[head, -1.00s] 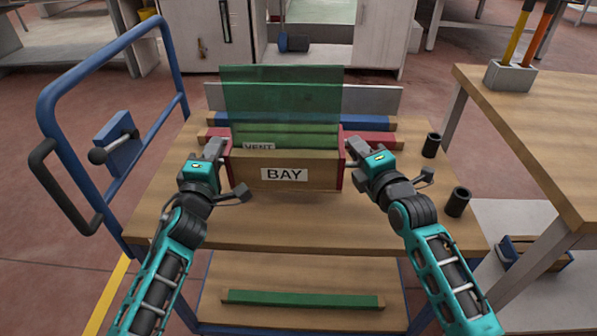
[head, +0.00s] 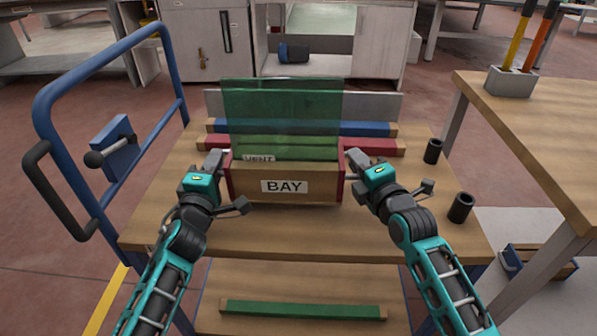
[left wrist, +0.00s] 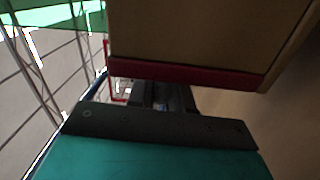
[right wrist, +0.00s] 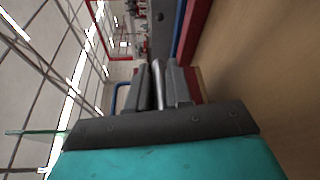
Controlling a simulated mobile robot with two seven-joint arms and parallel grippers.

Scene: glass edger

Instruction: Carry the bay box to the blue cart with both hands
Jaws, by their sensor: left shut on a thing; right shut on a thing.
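The bay box (head: 318,188) is a tan open-topped box with red ends and a white BAY label. Green glass panes (head: 282,110) stand upright in it, and a VENT label shows behind its front wall. The box is over the wooden top of the blue-framed cart (head: 270,232); I cannot tell if it touches. My left gripper (head: 219,163) is shut on its left red end, which fills the upper left wrist view (left wrist: 190,70). My right gripper (head: 350,162) is shut on its right end. The fingertips are partly hidden.
Blue (head: 372,128) and red (head: 375,146) padded bars lie behind the box. Two dark cups (head: 461,207) stand at the cart's right. The blue handle frame (head: 72,150) rises at the left. A wooden table (head: 530,120) stands right. The cart top's front is clear.

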